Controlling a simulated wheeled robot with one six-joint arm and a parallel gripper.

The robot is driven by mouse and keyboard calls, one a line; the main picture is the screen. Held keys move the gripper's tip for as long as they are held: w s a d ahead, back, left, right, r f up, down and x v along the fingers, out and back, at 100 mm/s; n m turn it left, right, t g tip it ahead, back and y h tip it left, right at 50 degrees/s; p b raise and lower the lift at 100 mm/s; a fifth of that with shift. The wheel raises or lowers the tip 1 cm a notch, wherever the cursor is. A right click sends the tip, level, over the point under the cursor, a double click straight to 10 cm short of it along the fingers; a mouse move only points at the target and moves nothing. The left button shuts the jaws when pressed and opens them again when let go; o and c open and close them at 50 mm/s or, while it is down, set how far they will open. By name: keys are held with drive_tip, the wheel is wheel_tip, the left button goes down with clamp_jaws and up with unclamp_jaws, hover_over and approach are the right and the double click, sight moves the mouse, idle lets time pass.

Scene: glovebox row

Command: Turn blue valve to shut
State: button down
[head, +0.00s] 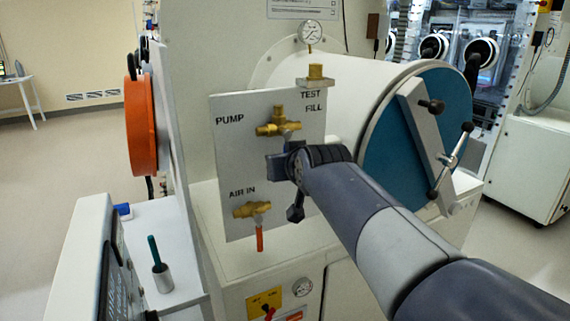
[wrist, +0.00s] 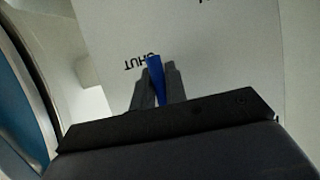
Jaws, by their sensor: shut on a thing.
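The white valve panel (head: 228,170) carries the labels PUMP, TEST, FILL and AIR IN. In the wrist view, the blue valve lever (wrist: 156,74) stands between the two grey fingers of my gripper (wrist: 158,88), which is shut on it. The lever's free end lies beside the printed word SHUT, which appears upside down and is partly covered. In the head view, my gripper (head: 288,148) is at the panel, just below the upper brass valve body (head: 278,123). My gripper and wrist hide the blue lever there.
A lower brass valve (head: 252,210) has an orange-red lever (head: 259,239) hanging down. A brass fitting (head: 316,72) and a gauge (head: 311,33) stand above the panel. A white cylinder with a blue door (head: 400,150) is close on the right. An orange round cover (head: 140,125) is left.

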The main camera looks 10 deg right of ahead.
idle(0.3)
drive_tip(key=c, duration=1.4)
unclamp_jaws()
drive_tip(key=shift+c, duration=0.2)
drive_tip(key=a+v, duration=0.1)
drive_tip(key=v, duration=0.9)
drive_tip(key=shift+s+d+b, duration=0.4)
drive_tip(key=shift+d, duration=0.15)
drive_tip(key=shift+r, duration=0.1)
drive_tip(key=x, duration=1)
drive_tip(key=shift+w+p, duration=0.4)
